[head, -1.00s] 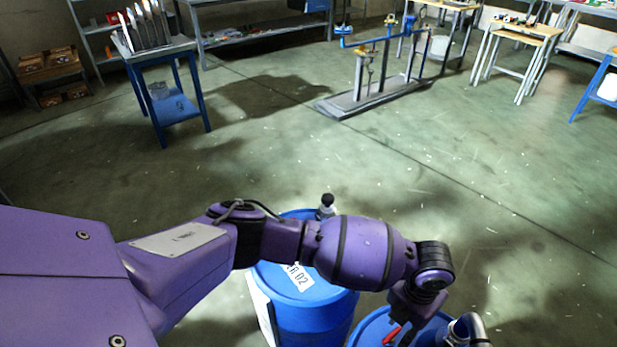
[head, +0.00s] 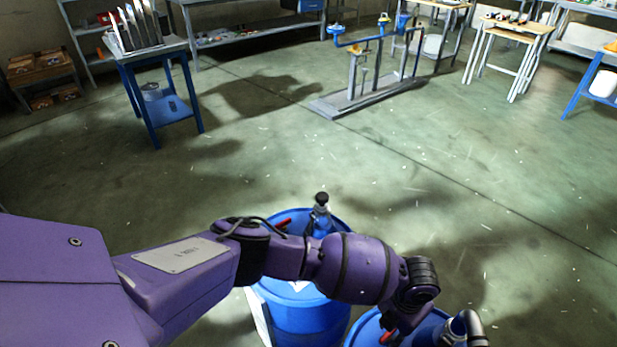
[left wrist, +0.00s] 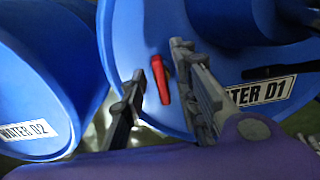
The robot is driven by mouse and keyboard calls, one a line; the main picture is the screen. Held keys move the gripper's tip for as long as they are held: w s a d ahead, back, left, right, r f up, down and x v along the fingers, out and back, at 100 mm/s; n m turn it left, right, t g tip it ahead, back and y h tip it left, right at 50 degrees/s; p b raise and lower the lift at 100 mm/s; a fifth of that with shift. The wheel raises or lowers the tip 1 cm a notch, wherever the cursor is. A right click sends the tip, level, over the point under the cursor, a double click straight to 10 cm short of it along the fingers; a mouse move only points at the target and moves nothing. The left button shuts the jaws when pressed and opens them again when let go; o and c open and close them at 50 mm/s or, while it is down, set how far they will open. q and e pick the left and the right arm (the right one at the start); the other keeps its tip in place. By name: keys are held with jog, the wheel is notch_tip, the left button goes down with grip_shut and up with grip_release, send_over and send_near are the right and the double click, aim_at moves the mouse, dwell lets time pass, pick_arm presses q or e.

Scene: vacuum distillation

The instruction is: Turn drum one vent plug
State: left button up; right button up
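Drum one (left wrist: 232,60), a blue drum labelled WATER 01, fills the middle and right of the left wrist view. Its top also shows at the bottom of the head view (head: 365,334). The red vent plug handle (left wrist: 160,79) lies on its lid, and its tip shows beside my wrist in the head view (head: 386,337). My left gripper (left wrist: 158,60) is open, one finger on each side of the red handle. I cannot tell whether either finger touches it. In the head view the fingers are hidden by my wrist. My right gripper is in neither view.
A second blue drum (head: 305,318), labelled WATER 02 in the left wrist view (left wrist: 25,131), stands left of drum one, partly under my left arm. It carries a dark-capped fitting (head: 321,203). A curved metal pipe (head: 474,325) rises at drum one's right. Open floor lies beyond.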

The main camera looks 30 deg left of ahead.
pick_arm(q)
jog(key=shift+w+r, duration=0.1)
jog(key=shift+r, duration=0.05)
grip_shut()
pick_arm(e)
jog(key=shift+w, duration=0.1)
